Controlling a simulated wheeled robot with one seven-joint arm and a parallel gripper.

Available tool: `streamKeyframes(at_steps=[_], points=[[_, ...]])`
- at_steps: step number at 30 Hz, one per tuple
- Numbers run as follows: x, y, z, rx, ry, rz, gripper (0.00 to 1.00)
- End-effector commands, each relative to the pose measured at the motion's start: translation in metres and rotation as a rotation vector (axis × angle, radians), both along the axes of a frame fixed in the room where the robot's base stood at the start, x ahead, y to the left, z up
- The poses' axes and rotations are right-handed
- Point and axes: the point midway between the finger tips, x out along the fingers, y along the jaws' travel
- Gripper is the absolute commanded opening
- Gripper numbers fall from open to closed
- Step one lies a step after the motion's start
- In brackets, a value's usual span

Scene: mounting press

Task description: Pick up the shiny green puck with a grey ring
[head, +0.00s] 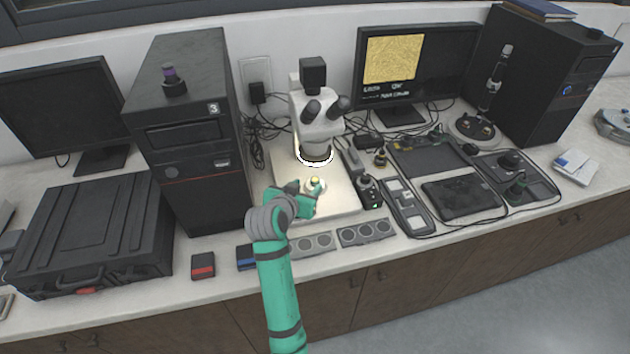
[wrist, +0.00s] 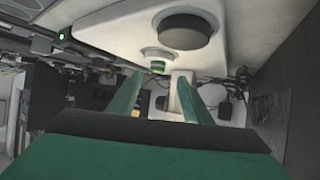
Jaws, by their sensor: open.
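A small green puck (head: 315,181) with a pale yellowish top stands on the white microscope base, below and in front of the lit lens ring. In the wrist view the puck (wrist: 157,67) shows as a green band with pale grey next to it, against a white round piece. My gripper (head: 308,189) is low over the base, close to the puck. In the wrist view my gripper (wrist: 160,82) has its two green fingers apart, with the puck just beyond and between the tips. I cannot tell whether a finger touches it. Part of the puck is hidden in the head view.
The microscope (head: 316,125) rises right behind the puck. A black control box (head: 369,192) stands at its right, and grey trays with round wells (head: 366,232) lie in front. A tall black computer case (head: 190,130) stands at the left. Bare counter is narrow here.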

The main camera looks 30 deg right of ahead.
Motion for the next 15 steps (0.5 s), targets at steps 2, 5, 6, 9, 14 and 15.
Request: streamKeyframes(at_steps=[2,5,6,9,14,15], points=[[0.003,-0.004,-0.002,0.000,0.000,-0.001,0.45],[0.006,-0.008,-0.004,0.002,0.000,-0.002,0.45],[0.007,-0.011,-0.005,0.001,-0.001,-0.002,0.45],[0.014,-0.023,-0.011,0.001,0.000,-0.004,0.45],[0.026,-0.038,-0.019,0.001,-0.001,-0.003,0.45],[0.029,-0.040,-0.021,0.001,-0.001,-0.003,0.45]])
